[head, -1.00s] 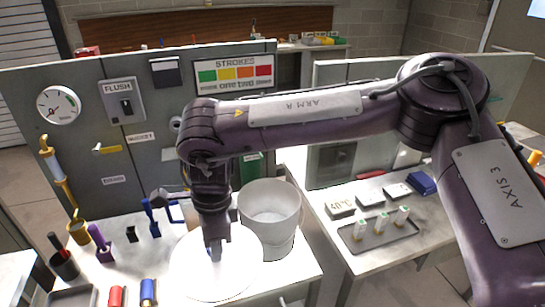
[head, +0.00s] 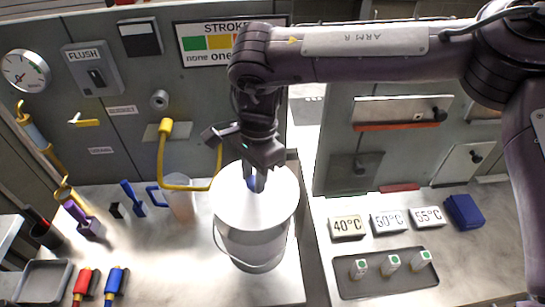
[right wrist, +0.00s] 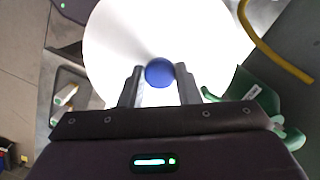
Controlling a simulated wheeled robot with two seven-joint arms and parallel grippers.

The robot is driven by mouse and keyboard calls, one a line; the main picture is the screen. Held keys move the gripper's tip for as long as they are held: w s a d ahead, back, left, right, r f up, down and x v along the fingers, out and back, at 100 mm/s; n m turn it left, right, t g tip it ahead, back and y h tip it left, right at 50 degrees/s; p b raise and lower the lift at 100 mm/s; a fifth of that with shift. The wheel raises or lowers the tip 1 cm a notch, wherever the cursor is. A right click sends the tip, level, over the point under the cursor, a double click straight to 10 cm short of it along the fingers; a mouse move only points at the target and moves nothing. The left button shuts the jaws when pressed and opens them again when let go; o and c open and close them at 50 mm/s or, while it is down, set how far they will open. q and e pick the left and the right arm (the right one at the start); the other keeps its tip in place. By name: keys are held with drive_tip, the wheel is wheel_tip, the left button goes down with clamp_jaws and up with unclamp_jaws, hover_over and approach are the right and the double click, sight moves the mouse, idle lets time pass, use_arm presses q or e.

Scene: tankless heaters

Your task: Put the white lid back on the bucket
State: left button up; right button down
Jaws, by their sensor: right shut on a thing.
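The white lid (head: 240,208) is a round disc with a blue knob (right wrist: 159,72) at its middle. My right gripper (head: 256,183) is shut on the blue knob from above, and the knob sits between its two fingers in the right wrist view (right wrist: 160,82). The bucket (head: 252,243) is a pale translucent pail with a wire handle on the left bench. The lid lies over the bucket's mouth and hides its rim. I cannot tell whether the lid touches the rim all round. My left gripper is not in view.
A yellow hose (head: 163,160) bends down left of the lid, near a clear jug (head: 180,196).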

sight(251, 192)
drive_tip(key=shift+s+a+f+b, duration=0.1)
drive_tip(key=shift+s+a+b, duration=0.2)
drive_tip(key=shift+s+a, duration=0.1)
drive_tip(key=shift+s+a+f+b, duration=0.1)
drive_tip(key=shift+a+f+b, duration=0.05)
drive_tip(key=shift+f+b, duration=0.15)
drive_tip(key=f+b, duration=0.3)
drive_tip(key=shift+w+d+f, duration=0.1)
drive_tip(key=shift+w+d, duration=0.15)
drive_tip(key=shift+s+a+f, duration=0.1)
drive_tip(key=shift+f, duration=0.65)
drive_tip(key=c, duration=1)
unclamp_jaws()
